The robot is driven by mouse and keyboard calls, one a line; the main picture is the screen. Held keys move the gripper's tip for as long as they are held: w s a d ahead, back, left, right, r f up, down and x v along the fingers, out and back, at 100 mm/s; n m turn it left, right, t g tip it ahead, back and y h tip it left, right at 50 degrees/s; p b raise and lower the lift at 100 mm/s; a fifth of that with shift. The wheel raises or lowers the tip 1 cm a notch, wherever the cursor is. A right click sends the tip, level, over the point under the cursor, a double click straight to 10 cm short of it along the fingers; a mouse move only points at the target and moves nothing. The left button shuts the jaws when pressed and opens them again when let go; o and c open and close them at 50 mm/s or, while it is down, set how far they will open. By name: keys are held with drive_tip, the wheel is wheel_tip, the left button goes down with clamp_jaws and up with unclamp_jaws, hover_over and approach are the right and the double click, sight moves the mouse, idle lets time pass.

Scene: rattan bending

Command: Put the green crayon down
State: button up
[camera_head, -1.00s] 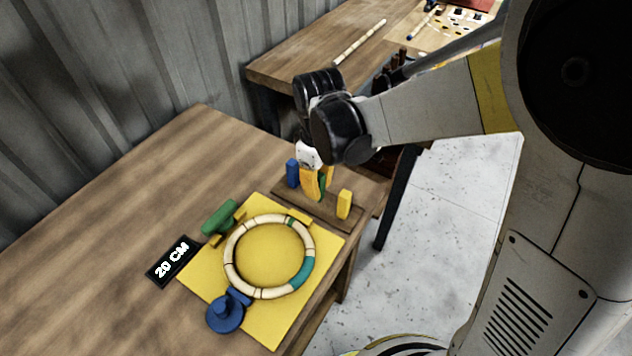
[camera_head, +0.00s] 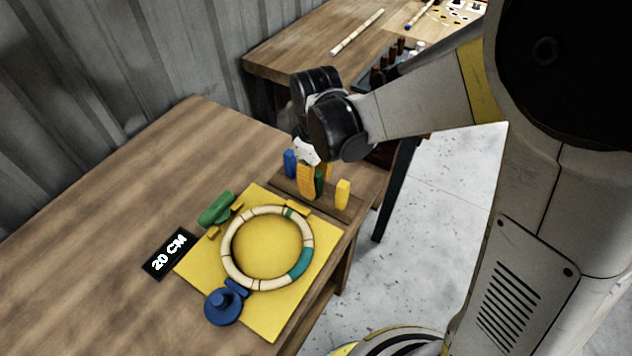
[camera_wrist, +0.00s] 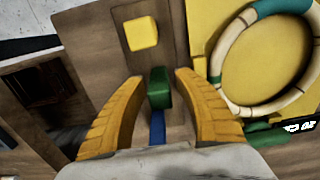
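The green crayon (camera_head: 319,181) stands in a brown wooden holder (camera_head: 327,204), in the middle between a blue crayon (camera_head: 290,163) and a yellow crayon (camera_head: 342,194). My gripper (camera_head: 317,182) has its orange fingers around the green crayon. In the wrist view, the green crayon (camera_wrist: 159,88) is between the two fingertips of my gripper (camera_wrist: 158,82), with a visible gap on each side. The gripper is open. The yellow crayon (camera_wrist: 141,33) stands beyond it, and the blue crayon (camera_wrist: 157,128) is nearer the gripper's palm. The crayon's base is partly hidden.
A rattan ring (camera_head: 228,249) lies on a yellow board (camera_head: 270,323) beside the holder. A green part (camera_head: 216,209), a blue knob (camera_head: 222,307) and a black "20 CM" sign (camera_head: 170,254) are around it. A second table (camera_head: 290,55) stands behind. The table's left side is clear.

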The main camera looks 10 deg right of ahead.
wheel_tip(320, 180, up, 11)
drive_tip(key=p, duration=0.4)
drive_tip(key=shift+f, duration=0.2)
drive_tip(key=shift+d+r, duration=0.15)
drive_tip(key=shift+r, duration=0.5)
drive_tip(key=s+d+r+m+t, duration=0.3)
drive_tip(key=s+d+m, duration=0.2)
drive_tip(key=d, duration=0.1)
drive_tip(key=s+d+r+m+t, duration=0.3)
drive_tip(key=s+d+m+t, duration=0.1)
drive_tip(key=d, duration=0.3)
drive_tip(key=shift+s+m, duration=0.7)
drive_tip(key=shift+s, duration=0.2)
drive_tip(key=shift+d, duration=0.1)
